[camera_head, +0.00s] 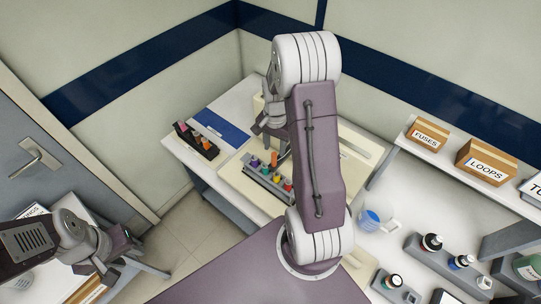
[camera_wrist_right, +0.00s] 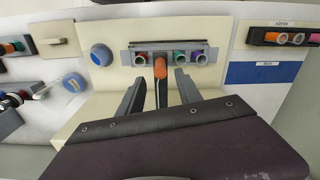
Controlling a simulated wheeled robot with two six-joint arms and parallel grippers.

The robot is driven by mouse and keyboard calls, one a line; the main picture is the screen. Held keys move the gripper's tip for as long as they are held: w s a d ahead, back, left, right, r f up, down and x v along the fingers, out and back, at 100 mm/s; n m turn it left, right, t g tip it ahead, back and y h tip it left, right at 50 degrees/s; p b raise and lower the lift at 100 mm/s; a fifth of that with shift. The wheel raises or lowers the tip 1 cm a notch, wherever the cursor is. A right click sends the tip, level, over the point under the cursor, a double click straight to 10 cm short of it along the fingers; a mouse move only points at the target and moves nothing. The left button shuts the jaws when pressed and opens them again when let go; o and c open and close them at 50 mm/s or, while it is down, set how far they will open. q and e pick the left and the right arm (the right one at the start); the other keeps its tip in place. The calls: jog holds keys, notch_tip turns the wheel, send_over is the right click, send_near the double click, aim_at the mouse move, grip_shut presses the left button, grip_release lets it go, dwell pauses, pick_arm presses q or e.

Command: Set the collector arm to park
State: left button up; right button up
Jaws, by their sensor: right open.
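A dark lever with a rounded orange tip (camera_wrist_right: 160,68) stands in front of a grey rack (camera_wrist_right: 130,56) in the right wrist view; I take it to be the collector arm, but cannot confirm this. The orange tip also shows in the head view (camera_head: 274,159). The rack holds several coloured-capped columns. My right gripper (camera_wrist_right: 160,84) is open, with one finger on each side of the lever and visible gaps to both. No position marking for park is readable. My left gripper (camera_head: 108,263) is at the lower left, far from the rack; its fingers are unclear.
A blue mat (camera_head: 222,128) and a dark tube holder (camera_head: 197,142) lie left of the beige machine. A blue knob (camera_wrist_right: 101,55) sits beside the rack. A shelf with a FUSES box (camera_head: 426,136) and a LOOPS box (camera_head: 486,163) overhangs the right bench, where bottles stand.

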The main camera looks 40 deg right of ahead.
aim_at(276, 155)
jog(key=f, duration=0.1)
jog(key=f+p, duration=0.1)
jog(key=f, duration=0.1)
jog(key=shift+s+f, duration=0.15)
jog(key=shift+s, duration=0.25)
jog(key=f, duration=0.1)
jog(key=w+f, duration=0.1)
jog(key=f, duration=0.1)
jog(key=f+p, duration=0.1)
jog(key=shift+w+a+f, duration=0.1)
jog(key=shift+w+f, duration=0.05)
jog(key=shift+w, duration=0.1)
jog(key=shift+f, duration=0.25)
jog(key=shift+s, duration=0.35)
jog(key=shift+s+r, duration=0.1)
jog(key=shift+c, duration=0.5)
jog(key=c, duration=0.5)
jog(key=shift+w, duration=0.2)
grip_shut()
jog(key=shift+s, duration=0.1)
